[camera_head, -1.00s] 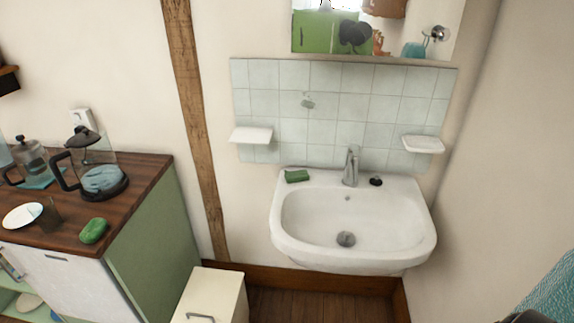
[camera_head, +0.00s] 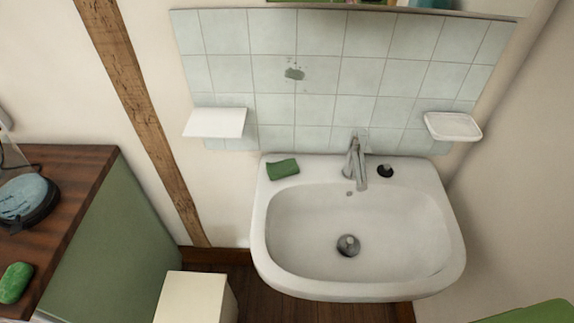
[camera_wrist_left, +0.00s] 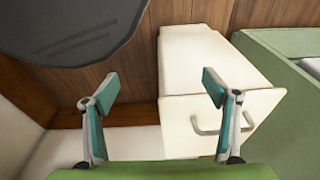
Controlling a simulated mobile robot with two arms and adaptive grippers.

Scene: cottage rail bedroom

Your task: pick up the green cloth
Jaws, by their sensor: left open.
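A small folded green cloth (camera_head: 283,169) lies flat on the back left corner of the white sink (camera_head: 262,235), left of the tap. My left gripper (camera_wrist_left: 158,88) shows only in the left wrist view. It is open with nothing between its fingers, low in front of a cream cabinet, and the cloth is not in that view. My right gripper is not in view.
The tap (camera_head: 356,160) and a dark plug (camera_head: 385,171) stand on the sink's back ledge. A cream cabinet (camera_head: 195,297) stands below left. The wooden counter (camera_head: 70,180) at left holds a rounded green item (camera_head: 14,282). Soap shelves (camera_head: 215,122) jut from the tiles.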

